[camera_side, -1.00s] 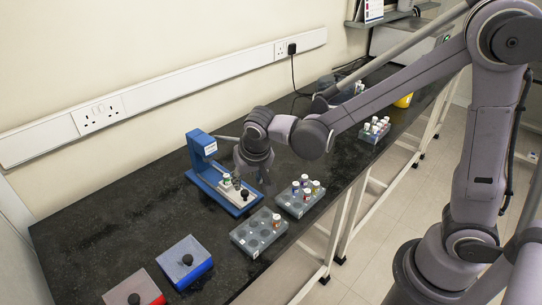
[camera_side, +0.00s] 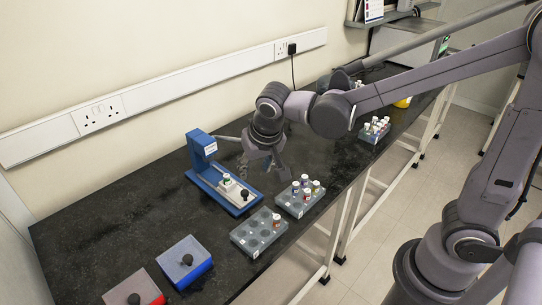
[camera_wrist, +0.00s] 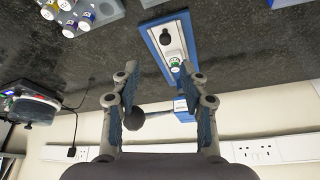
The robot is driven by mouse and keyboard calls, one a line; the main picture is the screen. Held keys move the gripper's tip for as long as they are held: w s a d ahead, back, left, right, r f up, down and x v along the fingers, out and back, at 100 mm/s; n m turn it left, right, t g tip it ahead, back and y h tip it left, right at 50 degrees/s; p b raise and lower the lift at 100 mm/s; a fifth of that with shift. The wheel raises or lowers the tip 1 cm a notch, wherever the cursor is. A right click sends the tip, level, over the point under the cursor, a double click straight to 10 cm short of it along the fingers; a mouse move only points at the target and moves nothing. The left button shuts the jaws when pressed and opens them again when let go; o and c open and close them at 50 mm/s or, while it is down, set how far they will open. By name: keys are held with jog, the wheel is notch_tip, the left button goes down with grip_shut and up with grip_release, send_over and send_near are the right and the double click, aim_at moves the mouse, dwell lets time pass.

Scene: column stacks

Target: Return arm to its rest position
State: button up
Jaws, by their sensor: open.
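My gripper (camera_side: 268,168) is open and empty, hanging over the dark bench to the right of the blue stand (camera_side: 200,178) in the side view. In the wrist view, the two fingers of my gripper (camera_wrist: 158,76) are spread apart with nothing between them. The stand's base (camera_wrist: 153,46) also shows there, ahead of the fingers. A vial (camera_side: 227,179) with a green label stands in a pale holder on the stand; its top also shows in the wrist view (camera_wrist: 174,63). A black knob (camera_side: 245,194) sits near the stand's front end.
A grey rack (camera_side: 296,209) with several capped vials stands right of the stand, and a mostly empty rack (camera_side: 250,240) is nearer. A blue-sided box (camera_side: 185,270) and a red-sided box (camera_side: 150,295) sit front left. Another vial rack (camera_side: 369,138) is at the far right. The wall is behind.

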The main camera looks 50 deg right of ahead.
jog(key=s+d+r+n+t+y, duration=0.1)
jog(key=s+d+r+n+t, duration=0.1)
jog(key=s+d, duration=0.6)
jog(key=s+r+n, duration=0.1)
jog(key=s+n, duration=0.1)
jog(key=s, duration=0.2)
jog(key=shift+t+y, duration=0.3)
jog(key=shift+t, duration=0.1)
